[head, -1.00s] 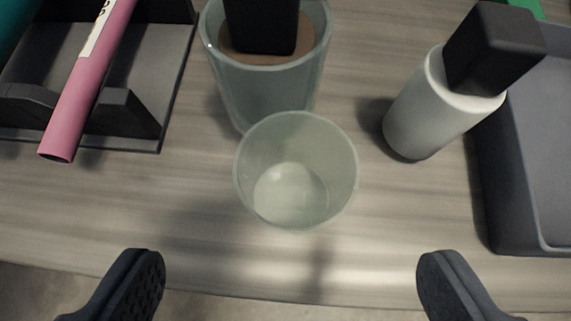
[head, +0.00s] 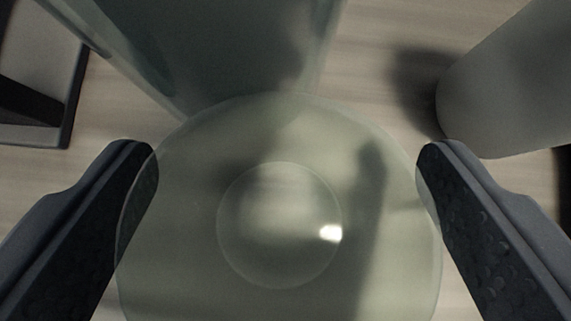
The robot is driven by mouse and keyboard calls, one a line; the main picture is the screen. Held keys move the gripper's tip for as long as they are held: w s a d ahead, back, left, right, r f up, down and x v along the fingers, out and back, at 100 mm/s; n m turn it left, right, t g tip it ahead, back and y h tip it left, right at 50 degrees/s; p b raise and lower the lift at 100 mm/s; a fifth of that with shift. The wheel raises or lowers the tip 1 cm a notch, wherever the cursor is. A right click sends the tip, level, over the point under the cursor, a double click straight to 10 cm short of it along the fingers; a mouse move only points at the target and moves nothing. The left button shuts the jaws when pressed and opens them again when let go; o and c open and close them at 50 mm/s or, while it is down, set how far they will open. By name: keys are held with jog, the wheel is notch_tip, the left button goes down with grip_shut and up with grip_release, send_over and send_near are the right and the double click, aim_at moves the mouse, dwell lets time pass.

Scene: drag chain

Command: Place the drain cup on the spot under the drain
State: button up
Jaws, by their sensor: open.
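The drain cup (head: 280,275), a clear, slightly green cup, fills the lower middle of the view, seen from above into its open mouth. Its round base shows inside the rim. My gripper (head: 287,155) is open, with one dark finger on the left and one on the right of the cup. The fingertips overlap the rim's edges in the picture; I cannot tell whether they touch it. I cannot make out a drain or a marked spot under it.
A larger clear glass vessel (head: 200,45) stands just behind the cup. A pale bottle (head: 515,85) stands at the upper right. A dark rack (head: 45,75) is at the left edge. Bare wood-grain table (head: 385,45) shows between the vessel and the bottle.

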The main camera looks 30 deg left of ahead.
jog(key=c, duration=1.1)
jog(key=shift+r, duration=0.15)
jog(key=shift+c, duration=0.2)
jog(key=shift+r+p, duration=0.3)
jog(key=shift+r, duration=0.25)
notch_tip(320, 180, up, 3)
jog(key=shift+f+p, duration=0.15)
jog(key=shift+p, duration=0.4)
jog(key=s+d+r+p, duration=0.1)
jog(key=s+d+p, duration=0.1)
jog(key=s+d, duration=0.35)
jog(key=s+d+p, duration=0.1)
jog(key=s+d, duration=0.2)
jog(key=s, duration=0.5)
jog(key=w+d+f+m+t+h+p, duration=0.1)
jog(key=w+d+m+h+p, duration=0.15)
jog(key=w+d, duration=0.75)
jog(key=w+d+f+m+t+h+p, duration=0.1)
jog(key=w+d+m+h+p, duration=0.2)
jog(key=d, duration=1.6)
jog(key=s+f+m+b, duration=0.1)
jog(key=s+f, duration=0.5)
jog(key=f, duration=0.1)
jog(key=shift+s+d, duration=0.35)
